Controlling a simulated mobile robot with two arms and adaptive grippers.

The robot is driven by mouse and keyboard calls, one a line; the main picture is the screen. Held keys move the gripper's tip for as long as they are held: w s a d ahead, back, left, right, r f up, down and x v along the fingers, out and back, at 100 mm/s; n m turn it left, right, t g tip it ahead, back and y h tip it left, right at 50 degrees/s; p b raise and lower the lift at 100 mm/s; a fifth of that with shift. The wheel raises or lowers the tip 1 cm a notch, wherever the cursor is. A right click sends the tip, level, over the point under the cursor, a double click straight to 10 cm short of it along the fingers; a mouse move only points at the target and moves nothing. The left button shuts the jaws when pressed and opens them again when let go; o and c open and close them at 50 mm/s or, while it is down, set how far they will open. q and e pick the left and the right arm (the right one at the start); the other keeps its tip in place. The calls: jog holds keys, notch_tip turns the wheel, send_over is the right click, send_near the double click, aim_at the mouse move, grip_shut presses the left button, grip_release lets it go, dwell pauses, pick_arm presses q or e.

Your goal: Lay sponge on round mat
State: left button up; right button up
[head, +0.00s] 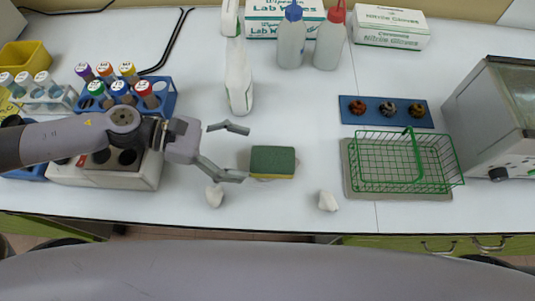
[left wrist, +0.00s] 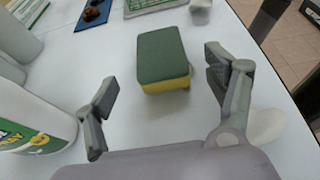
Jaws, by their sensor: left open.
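The sponge (head: 273,160), dark green on top and yellow below, lies on the white bench near the middle of the head view. It also shows in the left wrist view (left wrist: 163,62), ahead of the fingers. My left gripper (head: 241,152) is open and empty, its fingertips just left of the sponge. In the left wrist view my left gripper (left wrist: 162,72) has one finger on each side of the line to the sponge, with gaps on both sides. I cannot make out a round mat in either view. My right gripper is not in view.
White lumps (head: 215,196) (head: 328,201) lie near the front edge. A white bottle (head: 239,80) stands behind the gripper. At right are a green wire basket (head: 405,163) on a grey pad, a blue plate (head: 350,112) and a grey machine (head: 492,112). Tube racks stand left.

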aim_at(268, 159)
pick_arm(q)
jog(key=p+x, duration=0.1)
jog(key=x, duration=0.4)
jog(key=shift+d, duration=0.4)
jog(key=shift+d+f, duration=0.2)
jog(key=shift+d, duration=0.05)
jog(key=shift+c, duration=0.3)
jog(key=c, duration=0.8)
jog(key=shift+c, duration=0.2)
